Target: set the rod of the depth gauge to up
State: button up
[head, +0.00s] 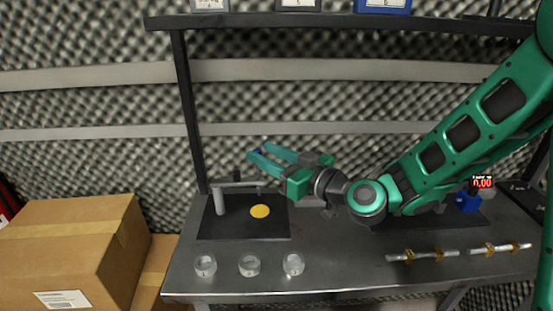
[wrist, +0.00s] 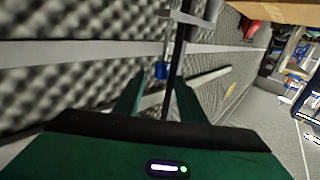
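The depth gauge, as far as I can tell, is the stand on the dark board at the table's left, with a grey post (head: 220,203) and a horizontal arm. A thin rod (head: 259,189) hangs from the arm's right end above a yellow disc (head: 260,211). My gripper (head: 257,154) is above the stand, pointing left, fingers apart. A small blue piece (head: 258,151), apparently the rod's top, shows at the fingertips. In the wrist view the blue piece (wrist: 161,71) appears between or just beyond the open fingertips (wrist: 160,88); contact is not visible. My gripper hides part of the rod.
Several clear cups (head: 249,265) stand along the table's front left. Metal rods with yellow fittings (head: 422,255) lie at the front right. A blue device (head: 467,201) with a red 0.00 display is behind them. A black frame post (head: 188,110) rises behind the stand.

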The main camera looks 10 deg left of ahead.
jog(key=shift+v, duration=1.9)
jog(key=shift+f, duration=0.1)
